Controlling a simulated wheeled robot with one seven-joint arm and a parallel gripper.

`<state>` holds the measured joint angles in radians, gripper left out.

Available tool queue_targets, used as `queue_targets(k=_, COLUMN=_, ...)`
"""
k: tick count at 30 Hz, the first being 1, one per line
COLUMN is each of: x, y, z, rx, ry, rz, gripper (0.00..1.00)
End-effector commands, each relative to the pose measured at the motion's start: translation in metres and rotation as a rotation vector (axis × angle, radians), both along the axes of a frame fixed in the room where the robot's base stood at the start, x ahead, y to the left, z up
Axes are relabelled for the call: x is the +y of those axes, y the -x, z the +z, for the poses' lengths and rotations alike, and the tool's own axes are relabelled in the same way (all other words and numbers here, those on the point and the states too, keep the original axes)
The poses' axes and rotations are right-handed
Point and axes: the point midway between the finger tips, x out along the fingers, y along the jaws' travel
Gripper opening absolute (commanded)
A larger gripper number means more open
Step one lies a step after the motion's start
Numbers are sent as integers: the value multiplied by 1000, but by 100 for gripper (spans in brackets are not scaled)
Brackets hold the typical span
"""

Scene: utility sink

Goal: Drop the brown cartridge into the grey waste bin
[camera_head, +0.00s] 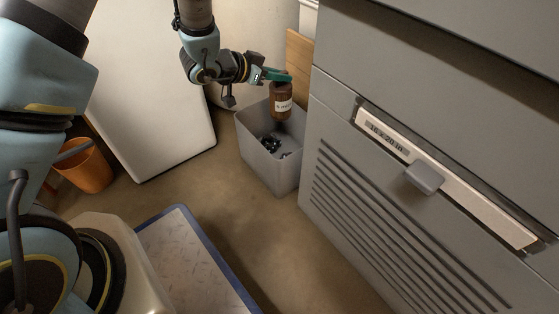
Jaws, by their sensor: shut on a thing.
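The brown cartridge (281,101) is a dark brown cylinder with a white label. My gripper (279,77) is shut on its top and holds it upright. It hangs over the grey waste bin (268,176), near the bin's back right side in the picture. The bin is an open box standing on the floor, with some small dark items inside. The cartridge's lower end appears around the height of the bin's rim; I cannot tell whether it is above or just inside it.
A grey cabinet (355,200) with a labelled drawer and a handle (424,177) stands close to the bin's right. A white panel (150,95) is to its left. An orange bucket (84,168) stands far left. A blue-edged plate (190,262) lies on the floor in front.

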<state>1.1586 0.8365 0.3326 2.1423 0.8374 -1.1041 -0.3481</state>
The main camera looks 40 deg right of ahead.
Motion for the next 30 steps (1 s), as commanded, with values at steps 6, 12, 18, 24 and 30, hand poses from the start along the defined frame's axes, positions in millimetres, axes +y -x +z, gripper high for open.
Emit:
queue_targets(k=6, x=0, y=0, z=-12, rx=0, ry=1, rz=0, gripper=0)
queue_targets(k=12, x=0, y=0, z=-11, rx=0, ry=1, rz=1, gripper=0)
queue_targets(k=18, x=0, y=0, z=-11, rx=0, ry=1, rz=1, gripper=42)
queue_targets(k=24, x=0, y=0, z=-11, rx=0, ry=0, rz=1, gripper=55)
queue_targets(k=30, x=2, y=-1, z=-10, rx=-1, ry=-1, rz=1, gripper=55)
